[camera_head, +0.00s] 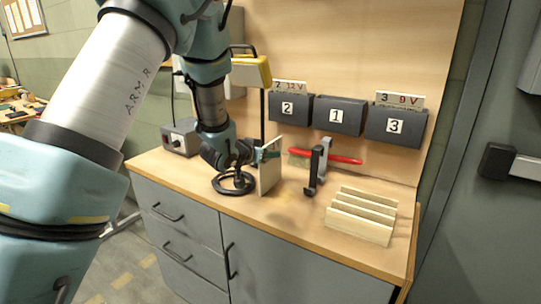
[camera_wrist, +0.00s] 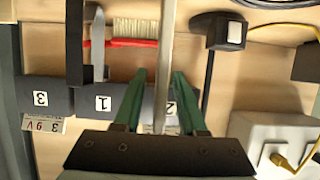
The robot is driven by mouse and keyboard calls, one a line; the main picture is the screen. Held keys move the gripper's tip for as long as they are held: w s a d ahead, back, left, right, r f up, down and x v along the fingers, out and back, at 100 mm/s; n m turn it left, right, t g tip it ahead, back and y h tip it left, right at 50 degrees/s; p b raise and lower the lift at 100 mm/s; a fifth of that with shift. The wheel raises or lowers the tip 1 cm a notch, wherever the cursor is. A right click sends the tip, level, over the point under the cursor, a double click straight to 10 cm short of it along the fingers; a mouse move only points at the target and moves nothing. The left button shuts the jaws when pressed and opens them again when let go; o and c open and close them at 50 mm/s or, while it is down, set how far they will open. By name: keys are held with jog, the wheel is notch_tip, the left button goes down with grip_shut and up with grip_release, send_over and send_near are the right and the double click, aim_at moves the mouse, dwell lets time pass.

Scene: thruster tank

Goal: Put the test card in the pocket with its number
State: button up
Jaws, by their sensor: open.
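A thin pale test card (camera_head: 270,174) is upright at my gripper over the bench, and its number is not readable. In the wrist view the card (camera_wrist: 168,40) is edge-on between the two green fingers. My gripper (camera_head: 266,155) is open; the fingers (camera_wrist: 160,78) stand apart on either side of the card. I cannot tell whether the card touches the bench. Three dark wall pockets hang behind: pocket 2 (camera_head: 290,117) holds a "2 12V" card (camera_head: 290,86), pocket 1 (camera_head: 337,130) shows no card, and pocket 3 (camera_head: 396,138) holds a "3 9V" card (camera_head: 400,100).
A wooden slotted rack (camera_head: 362,228), seemingly empty, stands at the bench's right front. A dark clamp (camera_head: 317,168) stands before a red-handled brush (camera_head: 345,160). A black ring-shaped item (camera_head: 233,184) lies below my gripper. A grey box (camera_head: 180,138) and yellow-headed lamp (camera_head: 250,72) are left.

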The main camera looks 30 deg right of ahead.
jog(key=b+v, duration=0.2)
jog(key=v, duration=0.9)
jog(key=w+a+f+n+y, duration=0.2)
jog(key=a+n+y, duration=0.15)
jog(key=a, duration=0.75)
jog(key=w+a+f+n+y, duration=0.25)
jog(key=a+y, duration=0.25)
jog(key=a, duration=0.6)
jog(key=s+a+f+n+g+y, duration=0.1)
jog(key=s+a+n+g+y, duration=0.1)
jog(key=s+a, duration=0.4)
jog(key=a+n, duration=0.1)
jog(key=a, duration=0.2)
jog(key=shift+f, duration=0.2)
jog(key=shift+o, duration=0.4)
jog(key=s+a+n+g+y, duration=0.1)
jog(key=s+a+n+g, duration=0.1)
jog(key=s, duration=0.5)
jog(key=shift+a+g, duration=0.5)
jog(key=shift+a, duration=0.7)
jog(key=shift+s+f, duration=0.1)
jog(key=shift+f, duration=0.05)
jog(key=shift+d, duration=0.1)
